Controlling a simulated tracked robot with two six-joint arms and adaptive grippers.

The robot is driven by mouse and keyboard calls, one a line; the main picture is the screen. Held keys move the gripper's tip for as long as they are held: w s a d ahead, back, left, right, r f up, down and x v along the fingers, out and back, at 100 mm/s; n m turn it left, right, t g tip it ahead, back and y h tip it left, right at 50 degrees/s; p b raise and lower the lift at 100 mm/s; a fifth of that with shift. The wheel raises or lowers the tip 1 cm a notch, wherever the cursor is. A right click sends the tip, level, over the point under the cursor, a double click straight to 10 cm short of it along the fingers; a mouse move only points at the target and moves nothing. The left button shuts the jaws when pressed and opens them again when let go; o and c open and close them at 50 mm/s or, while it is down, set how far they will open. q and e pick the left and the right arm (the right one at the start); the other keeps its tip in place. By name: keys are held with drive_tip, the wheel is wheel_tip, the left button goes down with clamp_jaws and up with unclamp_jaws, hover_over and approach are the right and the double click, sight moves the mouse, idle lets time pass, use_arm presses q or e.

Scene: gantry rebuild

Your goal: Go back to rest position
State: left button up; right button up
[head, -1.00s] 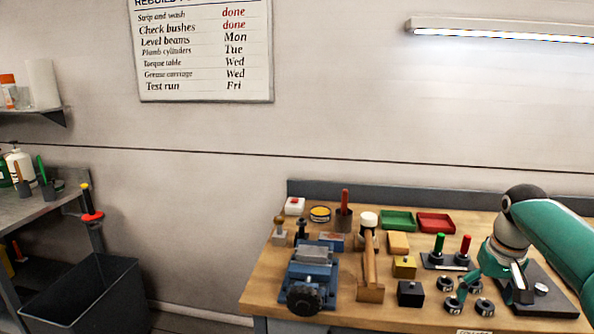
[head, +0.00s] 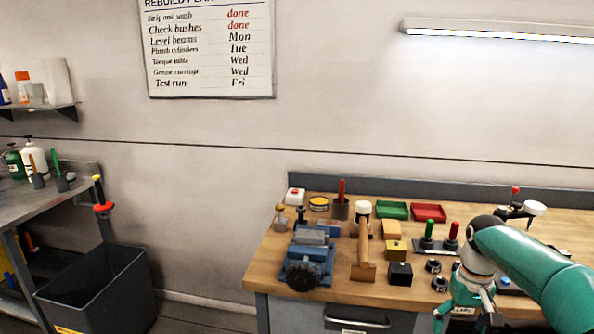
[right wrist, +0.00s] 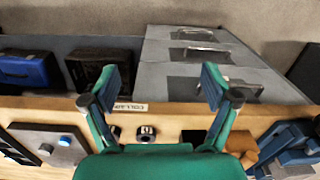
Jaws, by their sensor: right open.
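My right gripper (head: 464,321) is open and hangs at the front edge of the wooden bench, at the lower right of the head view. Its green arm comes in from the right. In the right wrist view the two fingers (right wrist: 163,84) stand wide apart with nothing between them. Behind them are the bench's front edge and a label. My left gripper is in neither view.
The bench (head: 262,275) holds a blue vise (head: 308,262), a mallet (head: 363,262), a black block (head: 400,274), a green tray (head: 393,210) and a red tray (head: 429,212). Grey drawers (right wrist: 190,75) are below it. A dark bin (head: 95,290) stands left.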

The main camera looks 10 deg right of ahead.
drive_tip(key=s+a+f+n+g+y, duration=0.1)
drive_tip(key=s+a+f, duration=0.1)
drive_tip(key=a+f, duration=0.35)
drive_tip(key=s+a+f+n+g, duration=0.1)
drive_tip(key=a+f, duration=0.2)
drive_tip(key=f, duration=0.5)
drive_tip(key=s+a+f+m+t+y, duration=0.1)
drive_tip(key=s+a+f+t+y, duration=0.1)
drive_tip(key=s+a+f, duration=1.7)
drive_tip(key=shift+a+m+t+y, duration=0.15)
drive_tip(key=shift+m+t+y, duration=0.15)
drive_tip(key=shift+t+y, duration=0.15)
